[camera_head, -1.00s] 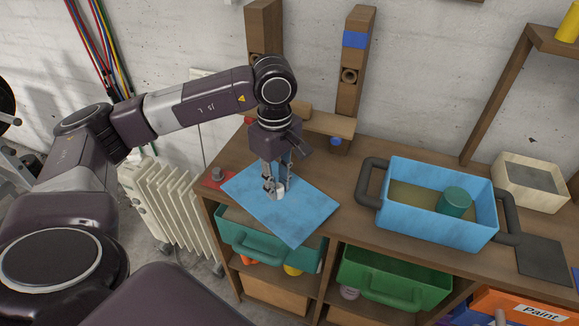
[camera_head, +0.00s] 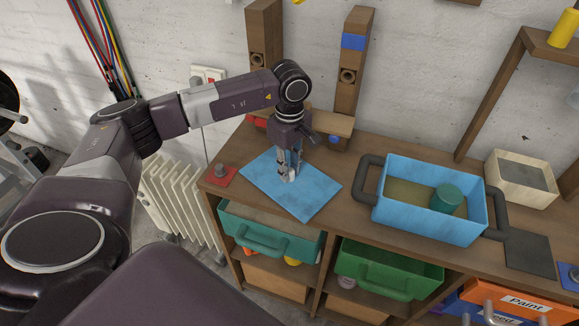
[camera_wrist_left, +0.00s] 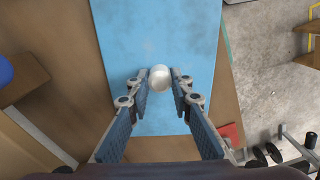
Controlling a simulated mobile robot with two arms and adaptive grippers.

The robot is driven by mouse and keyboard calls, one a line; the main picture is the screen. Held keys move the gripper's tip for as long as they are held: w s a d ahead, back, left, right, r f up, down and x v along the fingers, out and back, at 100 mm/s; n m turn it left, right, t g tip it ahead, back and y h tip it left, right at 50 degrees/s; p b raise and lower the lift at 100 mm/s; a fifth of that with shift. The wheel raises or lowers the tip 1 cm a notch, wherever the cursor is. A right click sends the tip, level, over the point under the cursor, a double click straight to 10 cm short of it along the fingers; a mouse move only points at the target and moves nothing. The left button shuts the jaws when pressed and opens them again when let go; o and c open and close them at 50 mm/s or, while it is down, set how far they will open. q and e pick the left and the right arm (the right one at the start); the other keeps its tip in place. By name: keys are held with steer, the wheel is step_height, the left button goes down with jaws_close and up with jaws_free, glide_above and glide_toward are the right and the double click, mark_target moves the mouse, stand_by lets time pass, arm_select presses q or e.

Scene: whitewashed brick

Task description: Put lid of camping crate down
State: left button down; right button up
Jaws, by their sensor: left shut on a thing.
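The crate's lid (camera_head: 312,193) is a flat blue panel with a white round knob (camera_wrist_left: 159,78). It is over the left end of the wooden worktop, looks nearly level, and whether it touches the wood is unclear. My left gripper (camera_head: 289,177) points down at its middle and is shut on the knob. In the left wrist view the lid (camera_wrist_left: 155,35) spreads under the fingers. The blue camping crate (camera_head: 420,218) stands open on the worktop to the right, with dark grey handles and a teal cylinder (camera_head: 446,199) inside. My right gripper is not in view.
A red plate with a grey knob (camera_head: 221,172) lies just left of the lid. Wooden posts (camera_head: 351,60) and a small shelf stand behind. A beige box (camera_head: 520,180) and a dark square plate (camera_head: 529,253) are right of the crate. Teal and green bins (camera_head: 390,270) sit below.

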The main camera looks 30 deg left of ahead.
mark_target(290, 170)
arm_select(q)
steer(key=shift+f, duration=0.2)
steer(key=c, duration=1.7)
jaws_free()
steer(key=shift+r, duration=0.1)
steer(key=shift+r, duration=0.6)
step_height(290, 170, up, 7)
steer(key=shift+f+b, duration=0.2)
steer(key=shift+b, duration=0.75)
